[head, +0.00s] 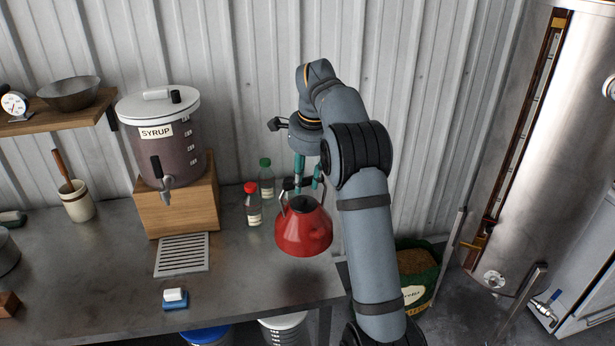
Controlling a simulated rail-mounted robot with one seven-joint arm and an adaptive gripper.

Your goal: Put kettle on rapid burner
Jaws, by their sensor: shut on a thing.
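The red kettle (303,232) with its dark handle is at the right end of the grey metal table in the head view. My gripper (306,186) comes down from above, with its teal fingers shut on the kettle's handle. The kettle looks upright. Whether its base touches the table or hangs just above it, I cannot tell. My arm hides what lies just to the right. No burner is in view.
Two small bottles, one red-capped (252,206) and one green-capped (266,180), stand close left of the kettle. A syrup dispenser (163,140) stands on a wooden box (182,211), with a drip grate (182,254) in front. A large steel tank (535,130) stands right. The table's front centre is mostly clear.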

